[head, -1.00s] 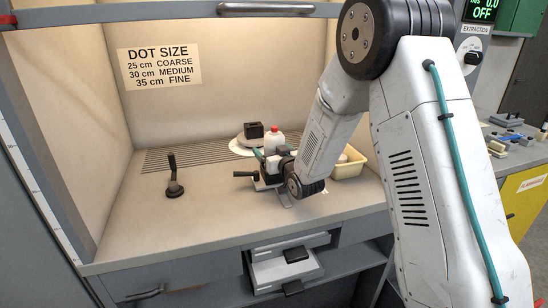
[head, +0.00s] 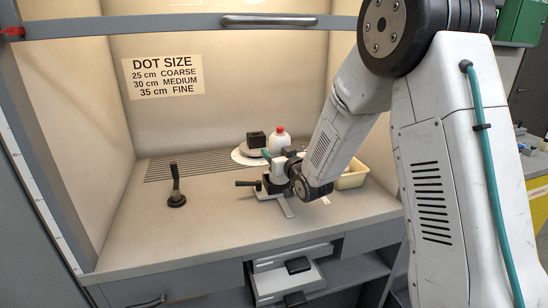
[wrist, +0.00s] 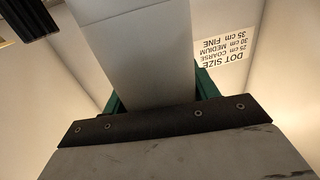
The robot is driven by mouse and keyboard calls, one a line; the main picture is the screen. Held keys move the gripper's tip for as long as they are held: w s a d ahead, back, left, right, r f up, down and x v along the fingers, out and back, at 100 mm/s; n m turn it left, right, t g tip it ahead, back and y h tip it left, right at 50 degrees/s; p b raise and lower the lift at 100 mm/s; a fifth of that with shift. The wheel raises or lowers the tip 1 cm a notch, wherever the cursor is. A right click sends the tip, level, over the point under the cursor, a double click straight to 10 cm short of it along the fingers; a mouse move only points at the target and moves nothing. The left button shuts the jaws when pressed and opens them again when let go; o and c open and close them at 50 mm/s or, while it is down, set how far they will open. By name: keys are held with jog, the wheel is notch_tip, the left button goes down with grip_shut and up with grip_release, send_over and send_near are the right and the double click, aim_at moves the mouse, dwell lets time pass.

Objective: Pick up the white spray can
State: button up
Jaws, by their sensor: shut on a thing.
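My gripper (head: 277,168) is low over the bench inside the booth, beside a dark clamp-like fixture. In the wrist view its green fingers (wrist: 157,92) are shut on a smooth white body, which I take to be the white spray can (wrist: 145,50). The can fills the space between the fingers and runs out of the top of that view.
A black block (head: 257,139) sits on a round white plate. A cream tray (head: 352,176) lies right, a black-handled fixture (head: 176,193) left. An open drawer (head: 290,281) juts below the bench.

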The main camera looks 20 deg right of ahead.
jog(key=s+d+r, duration=0.1)
jog(key=s+d, duration=0.2)
jog(key=s, duration=1)
jog(key=shift+s+d+r, duration=0.2)
jog(key=shift+s+d, duration=0.1)
jog(key=shift+s, duration=0.05)
